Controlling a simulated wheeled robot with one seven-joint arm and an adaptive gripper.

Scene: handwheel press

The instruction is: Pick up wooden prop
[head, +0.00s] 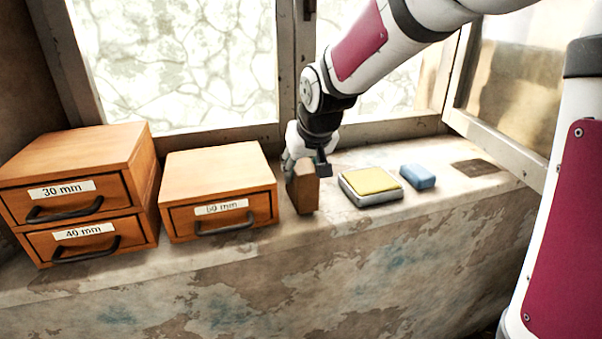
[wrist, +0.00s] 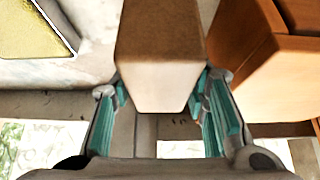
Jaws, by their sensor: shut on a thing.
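In the wrist view the prop (wrist: 160,45) fills the middle, with a pale end face towards the camera. The teal finger pads of my gripper (wrist: 162,95) touch it on both sides. Its lower end appears at or very near the sill; I cannot tell whether it touches.
A drawer box (head: 222,180) stands close left of the prop, and stacked drawers labelled 30 mm and 40 mm (head: 80,180) stand further left. A grey tray with a yellow pad (head: 370,187) and a blue block (head: 418,176) lie to the right. The window frame (head: 225,137) is behind.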

